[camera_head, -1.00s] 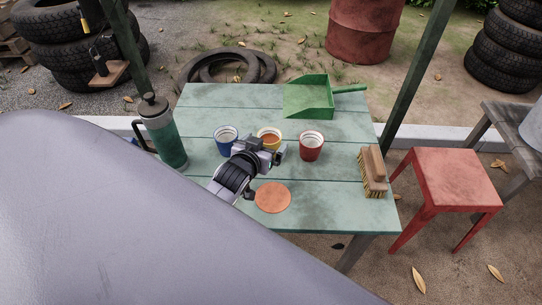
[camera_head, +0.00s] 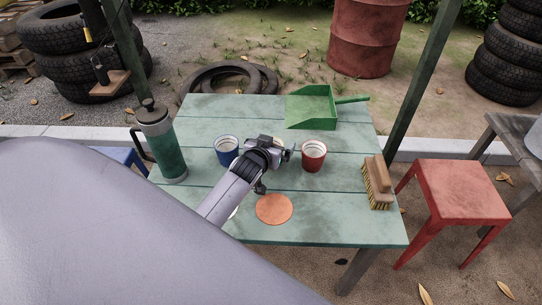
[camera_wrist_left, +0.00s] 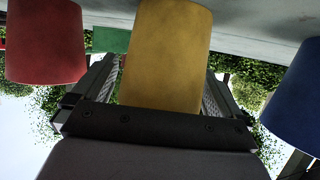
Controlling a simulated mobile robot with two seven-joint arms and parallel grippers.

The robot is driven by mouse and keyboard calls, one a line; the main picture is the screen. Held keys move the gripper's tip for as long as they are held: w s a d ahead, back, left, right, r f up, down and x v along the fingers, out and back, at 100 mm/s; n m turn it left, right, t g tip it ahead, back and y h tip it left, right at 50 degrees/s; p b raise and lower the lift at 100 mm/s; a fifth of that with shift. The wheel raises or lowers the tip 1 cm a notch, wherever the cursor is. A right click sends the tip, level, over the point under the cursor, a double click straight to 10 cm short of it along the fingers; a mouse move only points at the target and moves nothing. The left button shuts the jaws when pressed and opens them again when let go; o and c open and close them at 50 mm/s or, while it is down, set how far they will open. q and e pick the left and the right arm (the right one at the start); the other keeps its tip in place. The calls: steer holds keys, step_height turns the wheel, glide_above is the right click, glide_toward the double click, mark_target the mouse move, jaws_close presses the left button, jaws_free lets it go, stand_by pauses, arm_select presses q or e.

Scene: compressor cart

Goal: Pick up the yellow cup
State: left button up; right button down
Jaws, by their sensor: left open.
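The yellow cup (camera_wrist_left: 165,50) fills the middle of the left wrist view, which shows the scene upside down. It stands between the two fingers of my left gripper, which are apart on either side of it. I cannot tell whether either finger touches it. In the head view my left gripper (camera_head: 274,147) is over the table between the blue and red cups and hides nearly all of the yellow cup. My right gripper is not in view.
A blue cup (camera_head: 227,150) and a red cup (camera_head: 313,155) stand close on either side. An orange disc (camera_head: 274,209) lies in front on the green table (camera_head: 330,225). A green flask (camera_head: 162,145), dustpan (camera_head: 312,106) and brush (camera_head: 377,183) are farther out.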

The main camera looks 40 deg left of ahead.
arm_select(q)
steer(key=shift+c, duration=0.3)
steer(key=c, duration=1)
steer(key=shift+c, duration=0.6)
steer(key=shift+r, duration=0.1)
